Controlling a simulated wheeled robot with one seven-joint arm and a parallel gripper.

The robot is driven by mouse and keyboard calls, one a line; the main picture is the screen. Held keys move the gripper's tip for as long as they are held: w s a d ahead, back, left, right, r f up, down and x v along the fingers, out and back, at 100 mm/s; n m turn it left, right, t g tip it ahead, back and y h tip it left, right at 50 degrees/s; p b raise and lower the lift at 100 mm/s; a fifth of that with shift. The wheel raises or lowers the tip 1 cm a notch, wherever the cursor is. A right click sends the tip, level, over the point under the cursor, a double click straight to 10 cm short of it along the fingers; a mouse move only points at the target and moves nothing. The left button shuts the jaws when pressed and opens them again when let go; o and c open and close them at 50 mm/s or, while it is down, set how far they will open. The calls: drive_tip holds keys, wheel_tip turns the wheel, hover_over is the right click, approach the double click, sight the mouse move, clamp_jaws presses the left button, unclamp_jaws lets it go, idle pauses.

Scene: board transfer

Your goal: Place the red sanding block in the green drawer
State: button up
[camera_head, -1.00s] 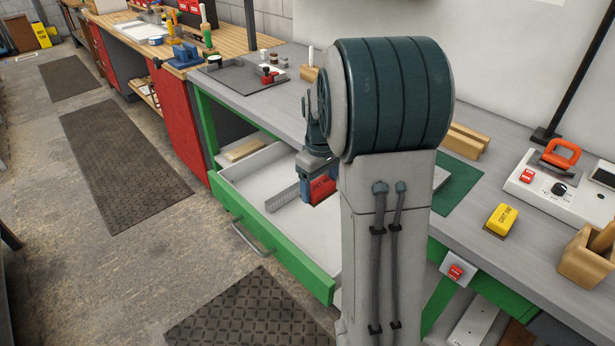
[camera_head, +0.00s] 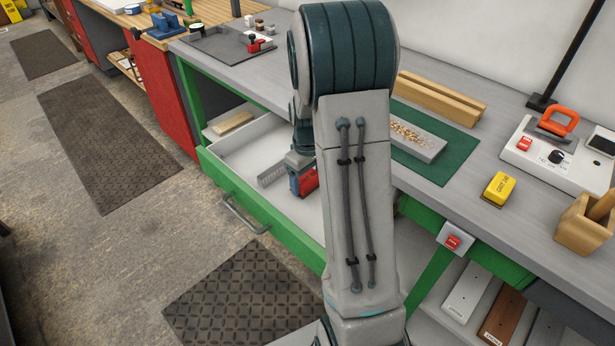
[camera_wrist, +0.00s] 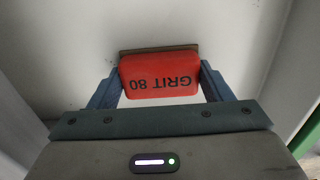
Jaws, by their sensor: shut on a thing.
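The red sanding block (camera_wrist: 160,78), marked "GRIT 80", sits between the two blue fingers of my gripper (camera_wrist: 160,88) in the wrist view. My gripper is shut on it. In the head view the red block (camera_head: 308,180) shows low inside the open green drawer (camera_head: 262,232), partly hidden by my arm. The drawer's white floor lies below the block. I cannot tell whether the block touches it.
A grey comb-like strip (camera_head: 272,175) is in the drawer left of the block, and a wooden piece (camera_head: 233,123) lies behind. On the bench are a yellow block (camera_head: 498,189), a green mat (camera_head: 445,168) and a wooden holder (camera_head: 585,232).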

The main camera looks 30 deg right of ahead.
drive_tip(key=o, duration=0.9)
wheel_tip(320, 180, up, 11)
drive_tip(key=s+a+r+m+t, duration=0.1)
drive_tip(key=s+a, duration=0.3)
drive_tip(key=s, duration=0.2)
drive_tip(key=s+a+r+m, duration=0.1)
drive_tip(key=s+a+r, duration=0.1)
drive_tip(key=s+a, duration=0.2)
drive_tip(key=s+a+r+m+t, duration=0.1)
drive_tip(key=s+a, duration=0.3)
drive_tip(key=s, duration=0.5)
drive_tip(key=shift+s+a+r+m+t+p, duration=0.1)
drive_tip(key=shift+a+r+m+t+p, duration=0.2)
drive_tip(key=shift+m, duration=0.2)
drive_tip(key=shift+d, duration=0.1)
